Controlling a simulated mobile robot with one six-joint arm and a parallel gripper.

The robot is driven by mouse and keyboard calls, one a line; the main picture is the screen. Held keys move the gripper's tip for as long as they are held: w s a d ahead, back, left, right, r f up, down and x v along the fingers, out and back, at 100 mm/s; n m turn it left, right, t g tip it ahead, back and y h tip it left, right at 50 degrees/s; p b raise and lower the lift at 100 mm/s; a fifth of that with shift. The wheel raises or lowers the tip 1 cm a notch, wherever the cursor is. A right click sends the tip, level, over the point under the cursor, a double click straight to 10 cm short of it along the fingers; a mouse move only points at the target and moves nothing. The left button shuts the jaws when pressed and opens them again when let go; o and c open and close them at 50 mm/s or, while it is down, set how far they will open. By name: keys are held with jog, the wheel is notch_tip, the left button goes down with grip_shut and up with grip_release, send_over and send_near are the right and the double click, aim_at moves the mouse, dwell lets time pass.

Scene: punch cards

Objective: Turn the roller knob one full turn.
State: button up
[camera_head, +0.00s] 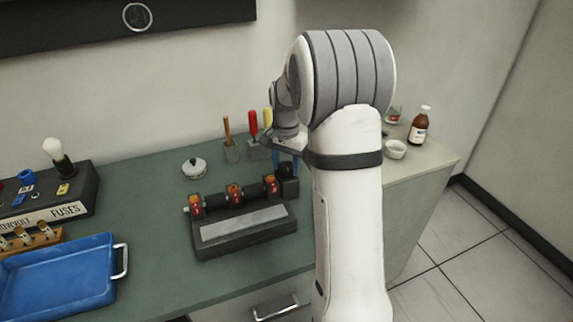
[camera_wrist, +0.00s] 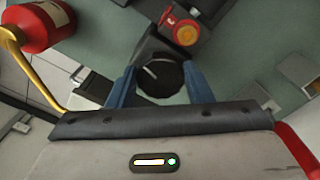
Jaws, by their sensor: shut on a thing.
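The roller knob (camera_wrist: 162,78) is a black, many-sided knob with a white line on its face, seen in the wrist view. My gripper (camera_wrist: 161,88) is shut on it, with one blue finger on each side. In the head view, the dark roller device (camera_head: 245,228) stands on the green bench, with a black roller and red-and-yellow rings along its top. The knob is at its right end, where my arm partly hides the gripper. The white line slants toward the upper left in the wrist view.
A blue tray (camera_head: 62,278) and a fuse box (camera_head: 45,198) stand to the left. A round grey-lidded pot (camera_head: 194,167) and a tool holder (camera_head: 232,152) stand behind the device. A brown bottle (camera_head: 419,125) and a white bowl (camera_head: 396,149) are at the right.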

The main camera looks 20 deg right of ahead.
aim_at(286, 165)
jog(key=m, duration=0.6)
jog(key=shift+w+r+m, duration=0.15)
jog(key=shift+w+m, duration=0.1)
jog(key=shift+m, duration=0.05)
jog(key=m, duration=0.6)
jog(key=shift+w, duration=0.15)
jog(key=m, duration=0.6)
jog(key=shift+w+d+m+b, duration=0.1)
jog(key=shift+d+m+b, duration=0.05)
jog(key=shift+m+b, duration=0.15)
jog(key=m, duration=0.6)
jog(key=shift+d+m, duration=0.15)
jog(key=shift+m, duration=0.15)
jog(key=o, duration=1)
jog(key=shift+r, duration=3.8)
